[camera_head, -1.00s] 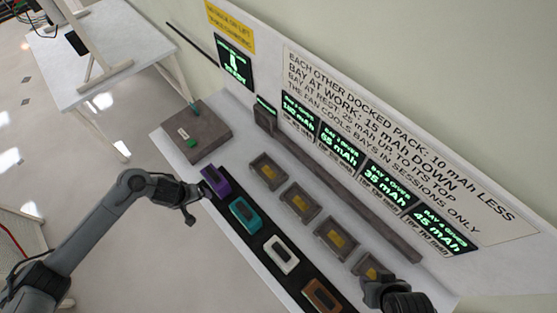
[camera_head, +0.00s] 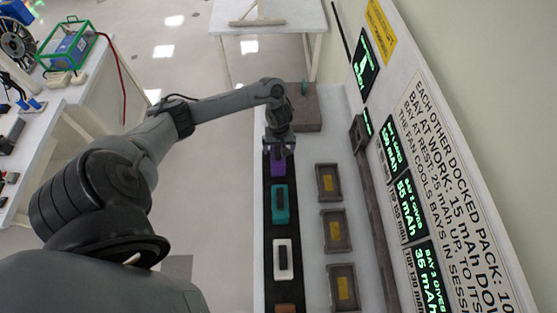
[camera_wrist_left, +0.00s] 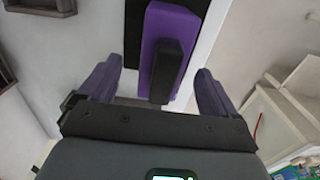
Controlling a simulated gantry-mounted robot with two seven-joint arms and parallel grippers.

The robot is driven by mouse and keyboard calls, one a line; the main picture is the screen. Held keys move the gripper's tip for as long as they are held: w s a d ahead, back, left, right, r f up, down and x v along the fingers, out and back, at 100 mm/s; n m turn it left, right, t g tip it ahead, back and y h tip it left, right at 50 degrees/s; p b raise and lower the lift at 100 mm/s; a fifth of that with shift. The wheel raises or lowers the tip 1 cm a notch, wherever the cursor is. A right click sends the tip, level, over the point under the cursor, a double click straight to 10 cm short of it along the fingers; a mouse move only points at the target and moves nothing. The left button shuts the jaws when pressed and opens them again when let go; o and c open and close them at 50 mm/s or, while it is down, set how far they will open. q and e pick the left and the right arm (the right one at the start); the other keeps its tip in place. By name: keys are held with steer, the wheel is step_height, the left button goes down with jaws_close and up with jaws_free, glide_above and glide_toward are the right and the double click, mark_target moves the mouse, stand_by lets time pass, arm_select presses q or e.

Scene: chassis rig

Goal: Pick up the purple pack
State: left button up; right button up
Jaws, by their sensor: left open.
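The purple pack (camera_head: 278,163) lies at the far end of the black strip, beyond the teal pack, partly hidden by my left gripper (camera_head: 279,150) in the head view. In the left wrist view the purple pack (camera_wrist_left: 190,25) shows its dark raised handle (camera_wrist_left: 167,70) between the open fingers of my left gripper (camera_wrist_left: 157,92). The fingers stand apart on both sides of the handle, with gaps, and do not touch it. My right gripper is out of view.
A teal pack (camera_head: 280,203), a white pack (camera_head: 282,259) and a brown pack (camera_head: 284,309) lie along the black strip. Brown bay trays (camera_head: 327,183) with yellow pads stand to their right. Lit displays line the wall.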

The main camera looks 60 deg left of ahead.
arm_select(q)
steer(key=shift+s+a+f+b, duration=0.1)
steer(key=shift+f+b, duration=0.1)
steer(key=shift+f, duration=1.2)
steer(key=shift+s+f+b, duration=0.1)
steer(key=shift+f+b, duration=0.1)
steer(key=shift+f, duration=1.15)
steer(key=c, duration=1.5)
steer(key=shift+o, duration=0.2)
steer(key=shift+r, duration=0.1)
